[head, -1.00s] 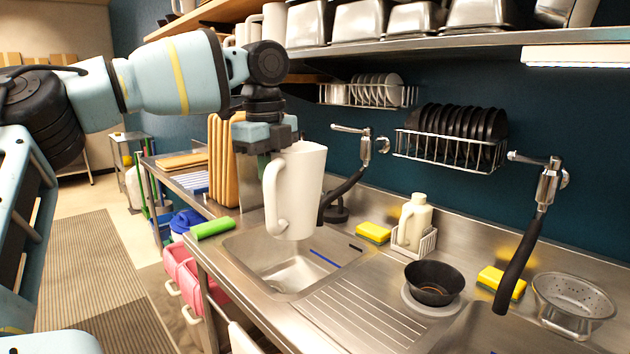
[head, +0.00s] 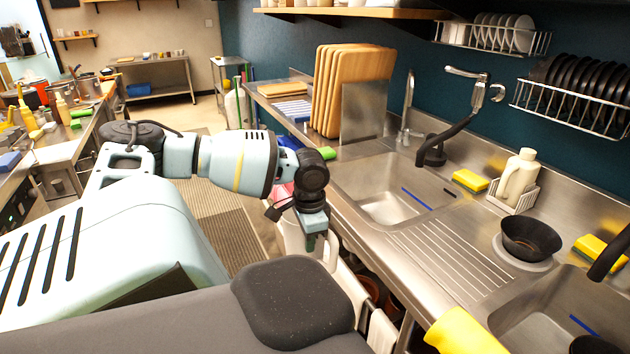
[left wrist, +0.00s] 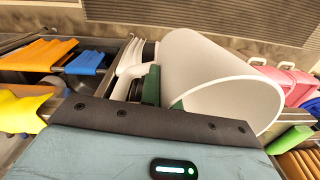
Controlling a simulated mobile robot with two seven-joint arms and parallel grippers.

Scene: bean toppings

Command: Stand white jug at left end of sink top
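The white jug (head: 291,236) hangs from my left gripper (head: 313,238), low in front of the sink top's front edge and partly hidden by my arm and body. In the left wrist view, the white jug (left wrist: 205,70) lies mouth toward the camera, with its handle at the left. The green-padded fingers of my left gripper (left wrist: 163,92) are at its rim, shut on the wall near the handle. The steel sink top (head: 440,248) runs along the right; its left end is beside the left basin (head: 385,200). My right gripper is not in view.
Upright wooden boards (head: 350,88) stand beyond the sink's left end, with a green item (head: 329,153) near that corner. A tap (head: 440,145) rises behind the basin. A yellow item (head: 462,332) is at the front edge. The ribbed drainboard is clear.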

